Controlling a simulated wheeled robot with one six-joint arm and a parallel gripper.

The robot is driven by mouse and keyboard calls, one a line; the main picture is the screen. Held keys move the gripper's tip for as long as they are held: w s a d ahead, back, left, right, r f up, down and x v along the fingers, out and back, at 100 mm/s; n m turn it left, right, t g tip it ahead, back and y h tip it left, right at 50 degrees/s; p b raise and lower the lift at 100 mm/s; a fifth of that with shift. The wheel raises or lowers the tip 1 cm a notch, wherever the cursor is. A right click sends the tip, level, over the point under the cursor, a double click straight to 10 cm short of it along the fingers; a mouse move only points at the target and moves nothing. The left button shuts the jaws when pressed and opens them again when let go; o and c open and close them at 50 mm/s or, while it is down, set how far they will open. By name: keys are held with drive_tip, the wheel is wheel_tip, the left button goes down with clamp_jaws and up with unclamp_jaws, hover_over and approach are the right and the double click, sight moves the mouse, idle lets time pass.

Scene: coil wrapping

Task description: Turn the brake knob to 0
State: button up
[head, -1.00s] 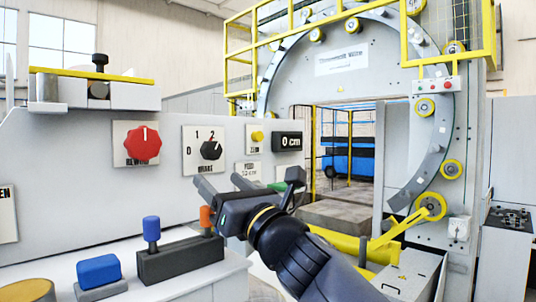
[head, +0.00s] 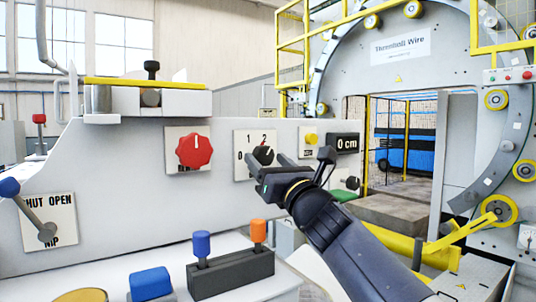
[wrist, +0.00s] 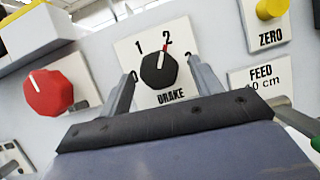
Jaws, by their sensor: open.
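The brake knob (head: 263,154) is a black round knob on a white plate marked BRAKE on the grey panel. In the wrist view the brake knob (wrist: 158,72) shows a red mark pointing up to about 2, with 1 to its left. The 0 shows left of the knob in the head view. My gripper (head: 265,164) is open in front of the plate, just below the knob in the head view. In the wrist view its two fingers stand left and right of the knob, with a gap on each side. I cannot tell how far the fingertips are from the panel.
A red knob (head: 195,151) is left of the brake plate. Below stands a dark box (head: 232,274) with blue and orange levers. A nip lever (head: 36,220) is at the left.

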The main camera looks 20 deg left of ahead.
drive_tip(key=shift+w+a+r, duration=0.1)
drive_tip(key=shift+w+a, duration=0.1)
drive_tip(key=shift+a, duration=0.05)
drive_tip(key=c, duration=1)
drive_tip(key=shift+o, duration=0.2)
